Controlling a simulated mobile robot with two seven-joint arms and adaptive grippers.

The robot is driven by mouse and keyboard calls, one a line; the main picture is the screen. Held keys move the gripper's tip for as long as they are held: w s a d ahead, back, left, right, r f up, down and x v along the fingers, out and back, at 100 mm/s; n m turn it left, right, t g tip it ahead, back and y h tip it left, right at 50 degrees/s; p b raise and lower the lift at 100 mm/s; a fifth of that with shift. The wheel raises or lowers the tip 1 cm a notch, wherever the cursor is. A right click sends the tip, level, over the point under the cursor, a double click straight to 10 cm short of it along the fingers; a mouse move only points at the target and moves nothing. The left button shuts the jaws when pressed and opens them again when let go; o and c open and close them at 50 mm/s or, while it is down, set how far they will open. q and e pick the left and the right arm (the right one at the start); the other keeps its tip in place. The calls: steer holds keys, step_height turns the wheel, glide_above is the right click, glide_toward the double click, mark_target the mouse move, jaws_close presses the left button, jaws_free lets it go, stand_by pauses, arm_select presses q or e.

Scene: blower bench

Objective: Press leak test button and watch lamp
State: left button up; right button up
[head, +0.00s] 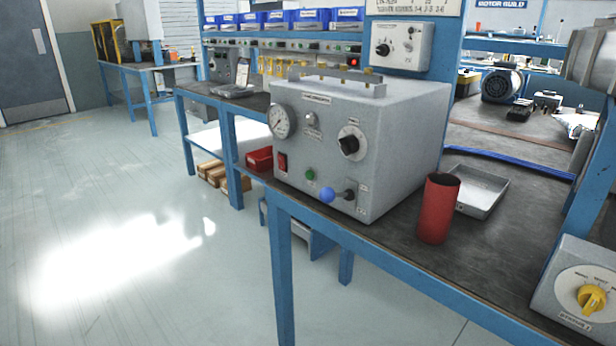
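A grey test box (400,130) stands on the near bench. Its front panel carries a round white pressure gauge (281,121), a small pale round fitting (311,119) that may be the lamp and shows no clear glow, and a black rotary knob (350,145). The panel labels are too small to read, so I cannot tell for sure which is the leak test button. Neither of my grippers is in view.
A red cylinder (438,210) and a shallow metal tray (484,190) stand right of the box. A grey unit with a yellow knob (591,298) sits at the lower right. The bench's blue front edge (400,278) runs below. Open floor (110,240) lies to the left.

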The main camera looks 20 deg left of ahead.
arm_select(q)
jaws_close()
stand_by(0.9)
